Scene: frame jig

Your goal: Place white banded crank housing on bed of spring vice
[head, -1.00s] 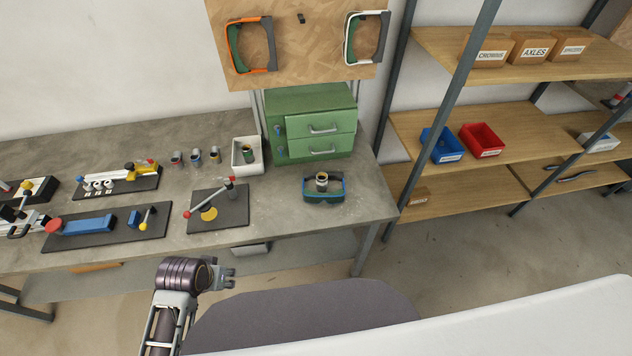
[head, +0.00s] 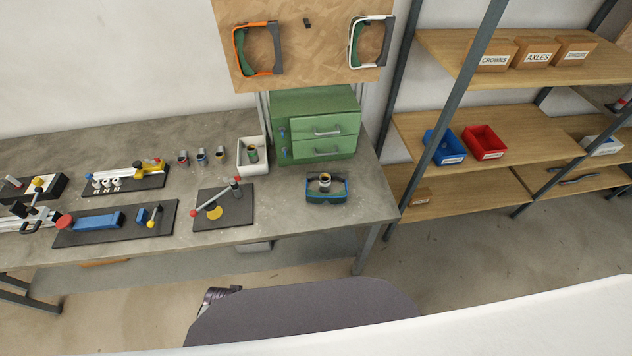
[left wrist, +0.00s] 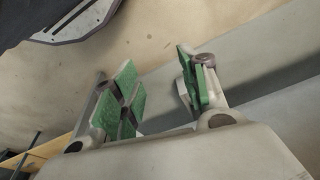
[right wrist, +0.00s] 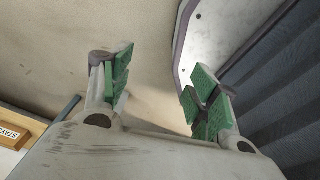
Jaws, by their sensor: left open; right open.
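My left gripper (left wrist: 160,86) is open and empty. My right gripper (right wrist: 163,84) is open and empty, away from the bench.
A lever fixture (head: 223,206) and a fixture with white coils (head: 122,178) stand on the bench. A green drawer cabinet (head: 318,125) stands at the back. Shelving at right holds a blue bin (head: 444,147) and a red bin (head: 484,142). Bare bench top lies around the blue frame.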

